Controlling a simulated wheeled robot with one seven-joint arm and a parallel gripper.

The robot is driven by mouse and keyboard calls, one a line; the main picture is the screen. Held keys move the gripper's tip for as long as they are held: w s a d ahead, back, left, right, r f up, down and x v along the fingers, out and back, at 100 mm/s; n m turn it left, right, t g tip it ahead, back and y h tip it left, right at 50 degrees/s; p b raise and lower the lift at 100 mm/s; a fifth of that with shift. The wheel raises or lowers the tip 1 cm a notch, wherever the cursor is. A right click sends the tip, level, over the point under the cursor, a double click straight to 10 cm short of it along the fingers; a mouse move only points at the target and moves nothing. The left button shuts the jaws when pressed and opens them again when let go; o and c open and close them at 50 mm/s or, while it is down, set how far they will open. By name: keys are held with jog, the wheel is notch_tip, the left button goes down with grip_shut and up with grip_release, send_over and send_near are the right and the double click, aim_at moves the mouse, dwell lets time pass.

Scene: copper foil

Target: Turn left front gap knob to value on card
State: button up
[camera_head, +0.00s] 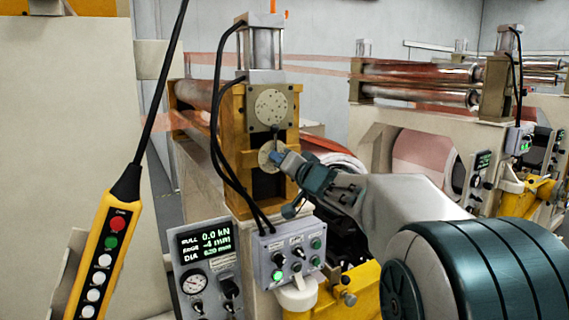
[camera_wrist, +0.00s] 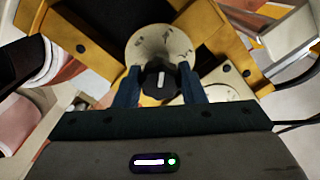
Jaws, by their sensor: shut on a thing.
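The gap knob (camera_wrist: 159,80) is black with a white pointer line, which points roughly straight up in the wrist view. It sits at the lower edge of a round cream dial plate (camera_wrist: 160,42), whose marks are too small to read. The fingers of my gripper (camera_wrist: 160,92) are on either side of the knob and shut on it. In the head view my gripper (camera_head: 279,157) reaches the lower round plate (camera_head: 266,150) on the yellow roll stand (camera_head: 232,125); the knob is hidden there. I cannot make out a value card in either view.
Black hoses (camera_head: 214,130) hang left of the stand. A grey button box (camera_head: 288,255) and a display panel (camera_head: 208,262) are below. A yellow pendant (camera_head: 104,255) hangs at the near left. A second roll stand (camera_head: 492,90) is at the right.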

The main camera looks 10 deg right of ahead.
jog(key=shift+m, duration=0.7)
jog(key=o, duration=1)
jog(key=shift+c, duration=0.2)
jog(key=b+v, duration=0.1)
jog(key=v, duration=1.3)
jog(key=shift+w, duration=0.1)
